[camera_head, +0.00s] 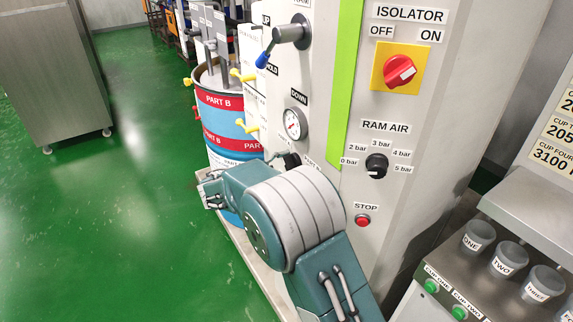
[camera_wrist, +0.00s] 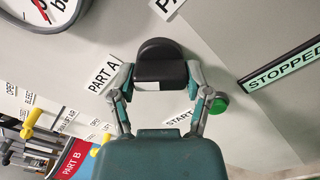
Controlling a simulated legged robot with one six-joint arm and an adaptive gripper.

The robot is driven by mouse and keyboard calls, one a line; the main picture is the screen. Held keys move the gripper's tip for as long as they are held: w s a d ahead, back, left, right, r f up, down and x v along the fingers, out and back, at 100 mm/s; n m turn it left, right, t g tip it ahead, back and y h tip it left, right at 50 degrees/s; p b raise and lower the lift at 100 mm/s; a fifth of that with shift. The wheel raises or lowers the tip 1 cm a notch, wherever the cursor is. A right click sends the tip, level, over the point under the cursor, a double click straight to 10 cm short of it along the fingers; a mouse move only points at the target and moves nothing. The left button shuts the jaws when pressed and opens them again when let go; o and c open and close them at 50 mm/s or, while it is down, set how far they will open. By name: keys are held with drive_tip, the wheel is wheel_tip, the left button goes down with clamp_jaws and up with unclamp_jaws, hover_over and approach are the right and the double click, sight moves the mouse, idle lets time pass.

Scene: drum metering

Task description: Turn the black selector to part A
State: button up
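The black selector (camera_wrist: 160,62) is on the grey panel at the top middle of the wrist view, with the PART A label (camera_wrist: 103,74) to its left. My gripper (camera_wrist: 160,82) is at the selector, with one finger on each side of it. The fingers look to be against its sides, so the gripper appears shut on it.
A green START button (camera_wrist: 219,105) is close to the right finger. The STOPPED sign (camera_wrist: 285,68) is at the right. The head view shows the RAM AIR knob (camera_head: 376,165), red STOP button (camera_head: 363,220), isolator switch (camera_head: 400,71) and PART B drum (camera_head: 226,117). Open green floor lies left.

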drive_tip(key=o, duration=0.4)
drive_tip(key=shift+w+f, duration=0.1)
drive_tip(key=shift+f, duration=0.2)
drive_tip(key=shift+r, duration=0.1)
drive_tip(key=v, duration=1.2)
